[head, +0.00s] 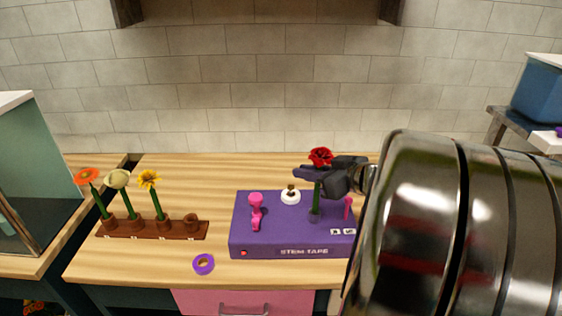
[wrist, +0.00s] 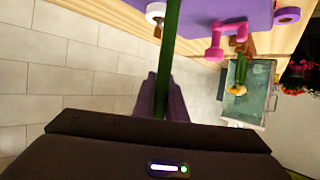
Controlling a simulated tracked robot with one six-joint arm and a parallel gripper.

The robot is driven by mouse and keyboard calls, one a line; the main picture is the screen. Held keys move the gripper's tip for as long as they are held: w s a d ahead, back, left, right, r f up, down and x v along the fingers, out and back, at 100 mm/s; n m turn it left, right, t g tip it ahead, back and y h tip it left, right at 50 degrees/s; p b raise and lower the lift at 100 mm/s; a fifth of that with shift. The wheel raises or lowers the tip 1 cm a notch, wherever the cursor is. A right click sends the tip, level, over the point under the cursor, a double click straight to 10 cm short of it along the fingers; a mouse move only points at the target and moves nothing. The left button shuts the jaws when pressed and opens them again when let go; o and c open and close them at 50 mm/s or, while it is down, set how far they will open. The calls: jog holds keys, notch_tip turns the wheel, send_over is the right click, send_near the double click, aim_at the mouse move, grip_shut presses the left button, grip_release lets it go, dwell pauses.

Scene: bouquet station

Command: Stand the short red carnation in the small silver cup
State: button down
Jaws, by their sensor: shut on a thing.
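The red carnation (head: 320,156) is upright in the head view, its bloom above my gripper (head: 318,175). My gripper is shut on its green stem, which hangs down over the purple stem tape machine (head: 275,240). The stem's lower end meets a small greyish piece (head: 315,216) on the machine; I cannot tell whether it is in, on or in front of it. In the wrist view the stem (wrist: 171,50) runs between the dark fingers (wrist: 162,105), and the bloom is out of view. I cannot make out a small silver cup in either view.
A brown wooden rack (head: 150,228) at left holds orange, pale and yellow flowers and has an empty hole at its right end. A purple tape roll (head: 203,264) lies in front. The machine carries pink parts (head: 256,210) and a white ring (head: 291,197). A blue bin (head: 540,92) stands far right.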

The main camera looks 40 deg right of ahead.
jog(key=shift+f, duration=1.4)
dwell(1.9)
jog(key=c, duration=1.7)
grip_release()
jog(key=shift+o, duration=0.2)
jog(key=o, duration=0.5)
jog(key=shift+w, duration=0.1)
jog(key=v, duration=0.9)
dwell(0.4)
